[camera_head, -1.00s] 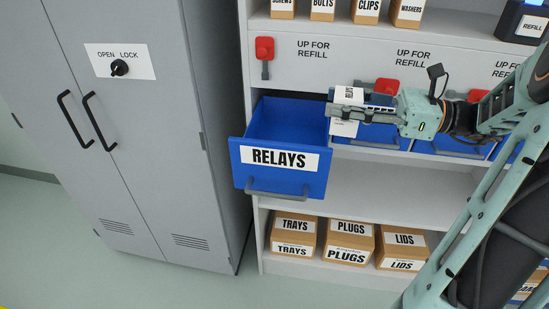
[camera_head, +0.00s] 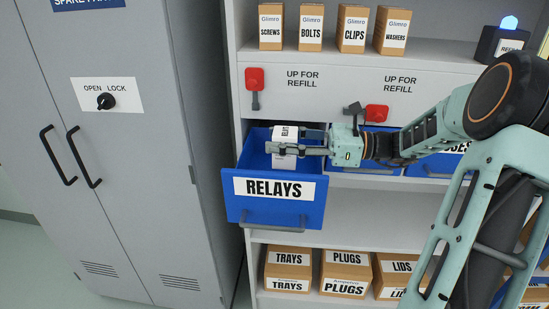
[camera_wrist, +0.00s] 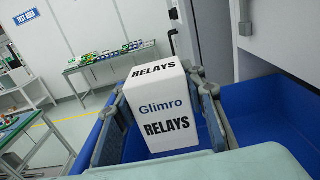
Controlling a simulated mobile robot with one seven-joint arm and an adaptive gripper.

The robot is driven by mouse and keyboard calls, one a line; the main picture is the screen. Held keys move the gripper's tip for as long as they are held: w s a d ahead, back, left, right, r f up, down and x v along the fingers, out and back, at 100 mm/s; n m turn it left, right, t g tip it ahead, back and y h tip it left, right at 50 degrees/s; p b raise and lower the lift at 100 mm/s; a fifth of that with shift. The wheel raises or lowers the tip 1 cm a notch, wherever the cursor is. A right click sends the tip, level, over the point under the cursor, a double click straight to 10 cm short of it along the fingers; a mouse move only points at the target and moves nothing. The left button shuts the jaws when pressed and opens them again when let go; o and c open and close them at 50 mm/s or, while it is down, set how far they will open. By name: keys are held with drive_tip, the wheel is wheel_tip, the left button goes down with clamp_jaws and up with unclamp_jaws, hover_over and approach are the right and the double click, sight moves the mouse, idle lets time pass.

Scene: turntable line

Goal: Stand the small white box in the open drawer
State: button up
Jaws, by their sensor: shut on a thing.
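The small white box (camera_head: 285,150) is marked RELAYS, and it also shows large in the wrist view (camera_wrist: 163,112). My gripper (camera_head: 290,148) reaches in from the right and is shut on it, with one finger on each side of the box. The box is upright in the head view, above or partly within the open blue drawer (camera_head: 272,215), which has a RELAYS label and a grey handle. The drawer's blue inside also shows in the wrist view (camera_wrist: 275,110). I cannot tell whether the box's underside touches the drawer floor.
A grey cabinet (camera_head: 130,200) stands left of the drawer. Shut blue drawers (camera_head: 425,168) lie to the right, behind my arm. Labelled cartons stand on the shelf above (camera_head: 311,28) and below (camera_head: 346,272).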

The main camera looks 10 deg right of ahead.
sight(274, 157)
drive_tip(key=shift+w+a+f, duration=0.45)
drive_tip(key=shift+w+f, duration=0.1)
drive_tip(key=shift+f, duration=0.25)
drive_tip(key=f, duration=0.3)
drive_tip(key=shift+w+a+f, duration=0.15)
drive_tip(key=shift+w+f, duration=0.05)
drive_tip(key=shift+w, duration=0.05)
drive_tip(key=shift+f, duration=0.1)
